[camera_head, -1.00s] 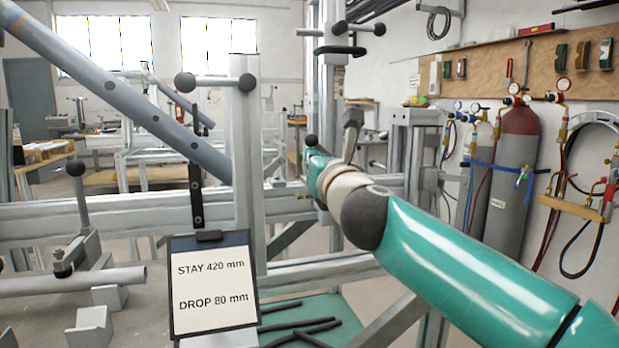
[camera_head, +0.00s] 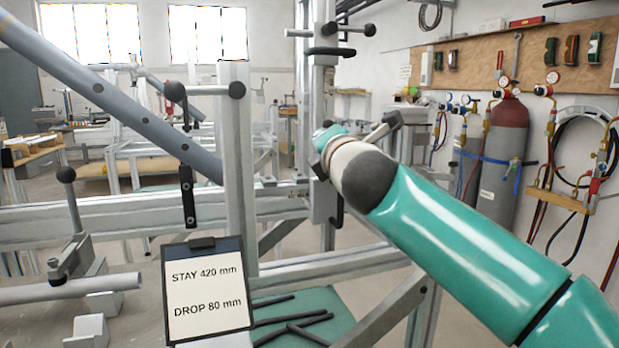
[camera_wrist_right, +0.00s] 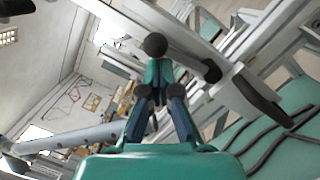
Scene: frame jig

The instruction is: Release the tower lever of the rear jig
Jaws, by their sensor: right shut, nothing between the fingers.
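The tower (camera_head: 318,95) of the jig frame stands upright behind my right arm in the head view. It carries a black ball-ended bar (camera_head: 340,29) and a dark handle (camera_head: 330,51) near its top. My right forearm crosses in front of its lower part, hiding the right gripper there. In the right wrist view my right gripper (camera_wrist_right: 156,92) is shut and empty. A black ball knob (camera_wrist_right: 154,45) shows just beyond its fingertips; contact cannot be told. A long black handle (camera_wrist_right: 262,98) lies to their right. I cannot tell which handle is the tower lever. My left gripper is out of view.
A clipboard (camera_head: 207,290) reading STAY 420 mm, DROP 80 mm hangs at the front. A grey sloping tube (camera_head: 110,95) crosses upper left. Black rods lie on a green surface (camera_head: 345,312). Gas cylinders (camera_head: 503,150) stand at right.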

